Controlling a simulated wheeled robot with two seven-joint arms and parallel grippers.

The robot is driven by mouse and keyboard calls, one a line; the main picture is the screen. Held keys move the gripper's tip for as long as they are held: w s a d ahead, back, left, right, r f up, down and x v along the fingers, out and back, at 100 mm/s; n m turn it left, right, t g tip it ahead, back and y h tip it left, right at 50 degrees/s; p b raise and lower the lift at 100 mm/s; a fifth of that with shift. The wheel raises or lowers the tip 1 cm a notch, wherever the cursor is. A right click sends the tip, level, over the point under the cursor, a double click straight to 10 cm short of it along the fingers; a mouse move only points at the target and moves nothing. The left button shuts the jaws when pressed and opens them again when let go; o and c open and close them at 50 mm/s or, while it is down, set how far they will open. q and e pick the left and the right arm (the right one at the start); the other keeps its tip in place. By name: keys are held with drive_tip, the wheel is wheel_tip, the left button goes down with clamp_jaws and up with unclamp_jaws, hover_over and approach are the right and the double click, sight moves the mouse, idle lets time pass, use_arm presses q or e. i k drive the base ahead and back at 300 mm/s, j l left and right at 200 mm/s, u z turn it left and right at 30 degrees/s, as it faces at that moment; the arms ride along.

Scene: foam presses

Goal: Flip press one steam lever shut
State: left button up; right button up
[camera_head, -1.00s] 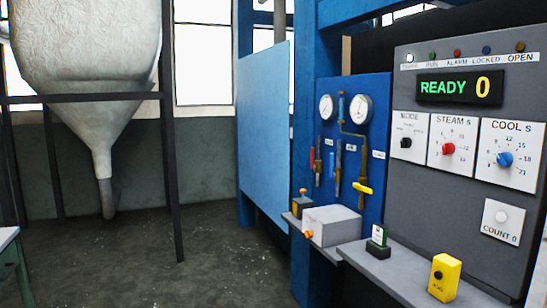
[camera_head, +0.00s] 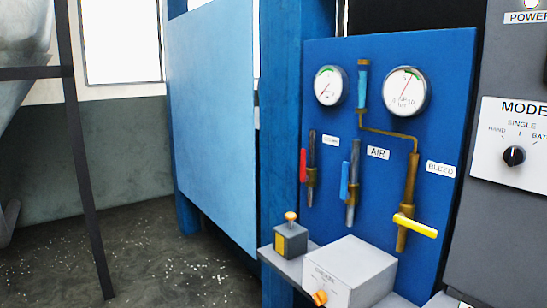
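A blue valve board (camera_head: 400,130) faces me right of centre. A red lever (camera_head: 302,165) hangs upright along the left valve pipe (camera_head: 311,165); the small label beside it is too blurred to read for certain. A blue lever (camera_head: 344,181) hangs upright on the middle valve, by the label AIR (camera_head: 378,153). A yellow lever (camera_head: 415,225) sticks out nearly sideways across the brass pipe on the right, below a label that seems to read BLEED (camera_head: 441,169). Neither of my grippers is in view.
Two gauges (camera_head: 328,86) (camera_head: 405,92) sit above the levers. A grey box with an orange knob (camera_head: 350,270) and a small box with an orange button (camera_head: 290,238) stand on the ledge below. A blue panel (camera_head: 212,120) stands left; open floor (camera_head: 140,250) lies beyond.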

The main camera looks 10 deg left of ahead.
sight(303, 177)
drive_tip(key=i+j, duration=0.25)
drive_tip(key=j, duration=0.15)
drive_tip(key=i+j, duration=0.3)
drive_tip(key=i+j+z, duration=0.1)
drive_tip(key=i+j, duration=0.15)
drive_tip(key=j, duration=0.2)
drive_tip(key=i+j, duration=0.25)
drive_tip(key=j, duration=0.15)
drive_tip(key=i+j, duration=0.25)
drive_tip(key=j, duration=0.2)
drive_tip(key=i+j+z, duration=0.1)
drive_tip(key=i+j, duration=0.15)
drive_tip(key=j, duration=0.15)
drive_tip(key=i+j, duration=0.2)
drive_tip(key=j, duration=0.2)
drive_tip(key=i+j, duration=0.25)
drive_tip(key=j, duration=0.2)
drive_tip(key=z, duration=0.05)
